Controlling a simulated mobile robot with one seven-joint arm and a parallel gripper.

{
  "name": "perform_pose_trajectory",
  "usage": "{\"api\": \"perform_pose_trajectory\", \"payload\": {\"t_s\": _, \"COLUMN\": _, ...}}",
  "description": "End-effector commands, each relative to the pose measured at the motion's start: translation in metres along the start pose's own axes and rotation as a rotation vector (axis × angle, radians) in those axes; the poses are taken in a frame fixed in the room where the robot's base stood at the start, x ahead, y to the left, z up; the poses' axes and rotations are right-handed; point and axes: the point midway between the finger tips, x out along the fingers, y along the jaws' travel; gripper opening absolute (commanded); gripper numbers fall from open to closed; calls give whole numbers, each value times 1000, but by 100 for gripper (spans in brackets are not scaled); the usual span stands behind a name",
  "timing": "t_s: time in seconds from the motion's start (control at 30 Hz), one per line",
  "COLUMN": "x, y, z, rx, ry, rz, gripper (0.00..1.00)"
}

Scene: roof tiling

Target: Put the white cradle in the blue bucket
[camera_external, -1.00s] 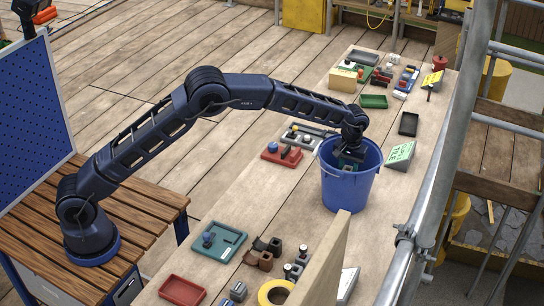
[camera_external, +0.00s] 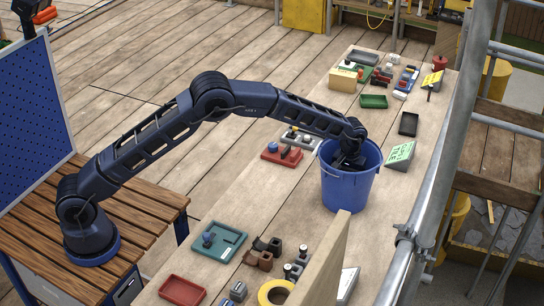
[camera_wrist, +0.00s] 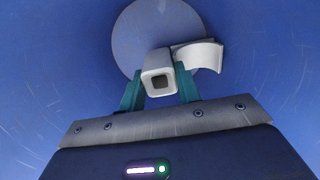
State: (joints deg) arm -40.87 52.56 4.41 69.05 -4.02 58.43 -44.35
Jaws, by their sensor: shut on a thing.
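The blue bucket (camera_external: 348,192) stands upright on the long wooden table. My gripper (camera_external: 350,160) reaches down into its mouth, and the bucket wall hides its tips in the external view. In the wrist view, the teal fingers of my gripper (camera_wrist: 160,88) are shut on the white cradle (camera_wrist: 158,62), a block with a square hole and a curved piece at its right. The bucket's blue inner wall (camera_wrist: 60,70) surrounds it, and the round bucket floor (camera_wrist: 140,28) shows beyond. I cannot tell whether the cradle touches the floor.
A red tray (camera_external: 282,155) and a grey tray with parts lie left of the bucket. A green-labelled box (camera_external: 399,156) stands to its right. An upright board (camera_external: 318,262), a yellow tape roll (camera_external: 275,292) and a teal tray (camera_external: 219,242) are nearer. A scaffold pole runs along the right.

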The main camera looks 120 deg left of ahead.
Motion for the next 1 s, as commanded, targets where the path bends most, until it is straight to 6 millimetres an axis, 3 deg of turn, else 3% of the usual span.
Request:
{"api": "perform_pose_trajectory", "payload": {"t_s": 0.27, "x": 6, "y": 0, "z": 0, "rx": 0, "ry": 0, "rz": 0, "gripper": 9}}
{"api": "perform_pose_trajectory", "payload": {"t_s": 0.3, "x": 6, "y": 0, "z": 0, "rx": 0, "ry": 0, "rz": -1, "gripper": 38}}
{"api": "perform_pose_trajectory", "payload": {"t_s": 0.4, "x": 6, "y": 0, "z": 0, "rx": 0, "ry": 0, "rz": 0, "gripper": 54}}
{"api": "perform_pose_trajectory", "payload": {"t_s": 0.77, "x": 1, "y": 0, "z": 0, "rx": 0, "ry": 0, "rz": 1, "gripper": 54}}
{"api": "perform_pose_trajectory", "payload": {"t_s": 1.0, "x": -35, "y": 1, "z": 0, "rx": 0, "ry": 2, "rz": 2, "gripper": 54}}
